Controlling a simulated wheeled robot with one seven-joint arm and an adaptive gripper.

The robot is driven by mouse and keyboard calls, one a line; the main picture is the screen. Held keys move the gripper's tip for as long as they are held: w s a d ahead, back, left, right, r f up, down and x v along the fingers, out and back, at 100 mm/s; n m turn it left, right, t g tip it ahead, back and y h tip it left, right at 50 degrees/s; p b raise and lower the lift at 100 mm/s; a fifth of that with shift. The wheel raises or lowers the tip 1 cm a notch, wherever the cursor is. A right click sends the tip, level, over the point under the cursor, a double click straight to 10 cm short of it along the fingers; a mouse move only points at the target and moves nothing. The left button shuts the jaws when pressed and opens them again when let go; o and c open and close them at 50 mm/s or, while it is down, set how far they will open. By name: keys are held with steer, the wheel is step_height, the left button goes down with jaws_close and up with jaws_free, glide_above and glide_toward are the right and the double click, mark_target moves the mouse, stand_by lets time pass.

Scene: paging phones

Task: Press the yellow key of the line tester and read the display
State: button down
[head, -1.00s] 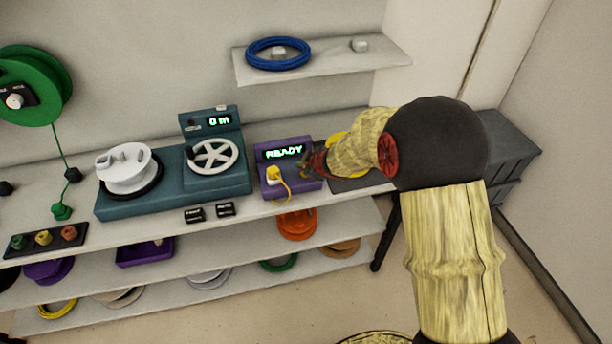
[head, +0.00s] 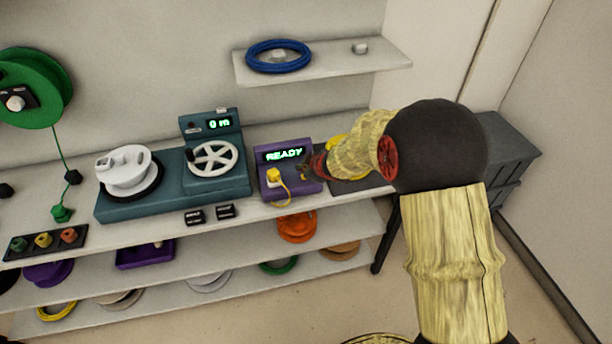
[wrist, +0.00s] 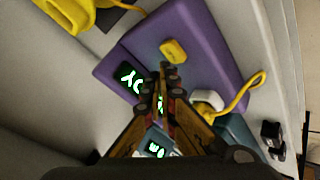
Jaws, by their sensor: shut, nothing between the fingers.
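The line tester (head: 275,184) is a purple box on the bench, and its display (head: 284,155) reads READY in green. The yellow key (wrist: 173,51) shows on the purple top in the wrist view, just beyond my fingertips; I cannot make it out in the head view. My gripper (wrist: 170,70) is shut and empty, its fingers over the tester. In the wrist view the fingers cover part of the display (wrist: 131,78). In the head view the gripper (head: 307,172) is at the tester's right part. I cannot tell whether the tips touch the key.
A yellow-corded plug (head: 273,176) sits at the tester's front left. To the left stands a teal measuring machine (head: 228,182) with a white wheel (head: 213,158). A yellow coil (wrist: 67,12) lies close by on the other side. A shelf with a blue coil (head: 279,56) hangs above.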

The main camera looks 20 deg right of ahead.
steer(key=shift+f, duration=0.1)
steer(key=shift+f, duration=0.35)
steer(key=shift+f+b, duration=0.5)
steer(key=shift+b, duration=0.1)
stand_by(0.8)
steer(key=shift+r, duration=0.1)
steer(key=shift+r+p, duration=0.85)
steer(key=shift+p, duration=0.1)
step_height(320, 180, up, 5)
steer(key=p, duration=0.5)
steer(key=shift+r, duration=0.1)
stand_by(0.6)
